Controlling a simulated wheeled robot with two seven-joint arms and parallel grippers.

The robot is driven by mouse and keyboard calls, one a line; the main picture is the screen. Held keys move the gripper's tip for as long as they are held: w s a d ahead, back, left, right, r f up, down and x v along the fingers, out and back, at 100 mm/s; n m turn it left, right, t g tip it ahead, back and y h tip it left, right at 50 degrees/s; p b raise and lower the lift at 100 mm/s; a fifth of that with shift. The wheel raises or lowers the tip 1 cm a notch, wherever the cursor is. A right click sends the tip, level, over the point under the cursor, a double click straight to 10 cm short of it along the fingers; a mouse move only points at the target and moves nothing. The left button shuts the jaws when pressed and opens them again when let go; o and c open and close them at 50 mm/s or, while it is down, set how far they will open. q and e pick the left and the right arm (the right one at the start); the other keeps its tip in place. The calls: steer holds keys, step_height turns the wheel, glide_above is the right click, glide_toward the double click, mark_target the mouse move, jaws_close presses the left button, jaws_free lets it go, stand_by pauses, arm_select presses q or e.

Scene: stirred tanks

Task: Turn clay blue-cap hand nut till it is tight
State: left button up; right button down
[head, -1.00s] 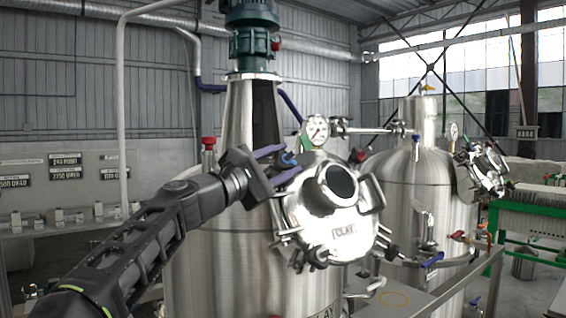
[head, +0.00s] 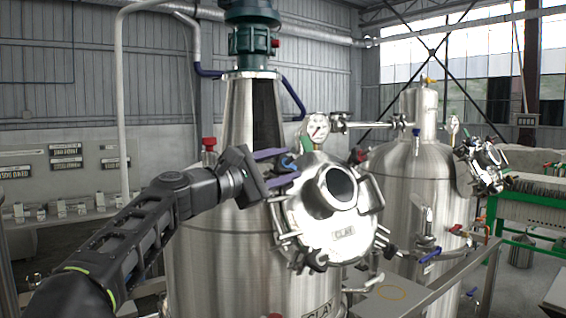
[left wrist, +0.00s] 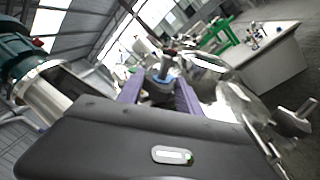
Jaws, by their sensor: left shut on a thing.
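Several hand nuts stand around the lid's rim. The blue-cap hand nut (head: 290,162) is at the lid's upper left. In the left wrist view this nut (left wrist: 164,78) shows a grey grip and a blue band between the purple fingers. My left gripper (head: 284,167) comes in from the left and is shut on the nut, one finger on each side. The nut's lower part is hidden. My right gripper is not in view.
A pressure gauge (head: 317,127) and a pipe stand just behind the lid. A red-capped fitting (head: 208,144) rises behind my left gripper. A second steel tank (head: 405,190) stands to the right, with a railing (head: 465,268) in front of it.

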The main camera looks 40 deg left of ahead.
mark_target(276, 168)
arm_select(q)
steer(key=o, duration=1.4)
steer(key=shift+c, duration=0.2)
steer(key=shift+s, duration=0.1)
steer(key=b+v, duration=0.2)
steer(key=v, duration=0.4)
steer(key=shift+s+a+f+b, duration=0.15)
steer(key=shift+s+b, duration=0.2)
steer(key=shift+s, duration=0.45)
